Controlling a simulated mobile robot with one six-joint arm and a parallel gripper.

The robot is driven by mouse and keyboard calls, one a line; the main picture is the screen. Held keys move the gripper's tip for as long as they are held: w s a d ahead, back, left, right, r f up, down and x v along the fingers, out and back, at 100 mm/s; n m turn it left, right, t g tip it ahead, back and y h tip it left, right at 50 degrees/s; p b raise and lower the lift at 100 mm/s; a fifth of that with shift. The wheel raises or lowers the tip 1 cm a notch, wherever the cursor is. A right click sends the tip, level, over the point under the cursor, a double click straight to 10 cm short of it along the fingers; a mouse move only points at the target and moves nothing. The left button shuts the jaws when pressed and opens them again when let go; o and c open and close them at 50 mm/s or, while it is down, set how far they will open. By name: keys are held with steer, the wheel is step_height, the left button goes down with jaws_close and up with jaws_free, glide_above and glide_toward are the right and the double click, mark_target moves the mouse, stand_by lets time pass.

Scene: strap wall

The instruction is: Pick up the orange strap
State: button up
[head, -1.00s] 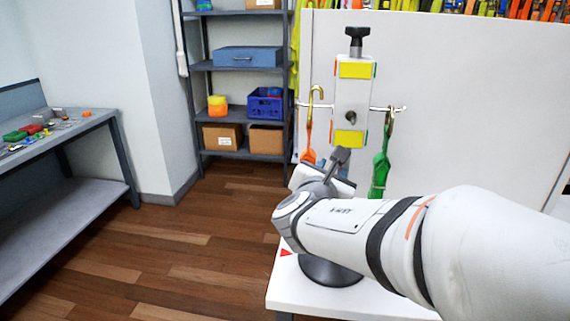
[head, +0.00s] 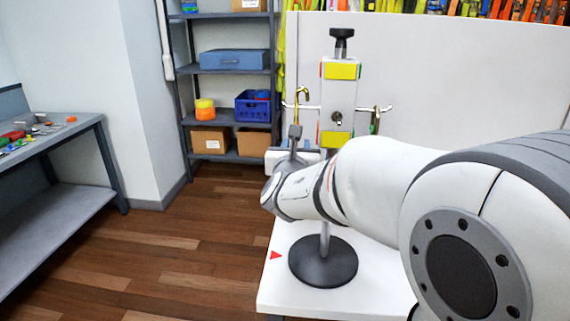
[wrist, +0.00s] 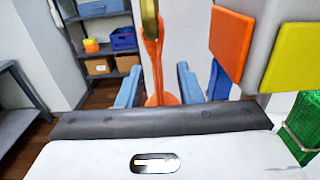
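The orange strap (wrist: 158,75) hangs from a brass hook (wrist: 150,20) in the wrist view. In the head view the left hook (head: 302,96) shows, but the strap below it is hidden behind my wrist. My gripper (wrist: 158,84) is open, with blue fingers on the left and right of the strap's lower part. I see a gap between the strap and each finger. In the head view my gripper (head: 293,142) is just below the left hook.
A stand with yellow and orange panels (head: 337,100) carries the hooks, its round dark base (head: 323,262) on a white table (head: 285,292). A green strap (wrist: 304,125) hangs on the right side. A white wall panel (head: 440,70) stands behind. Shelves (head: 228,110) are at the back left.

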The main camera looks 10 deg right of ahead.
steer(key=shift+c, duration=0.5)
jaws_close()
steer(key=shift+r, duration=0.1)
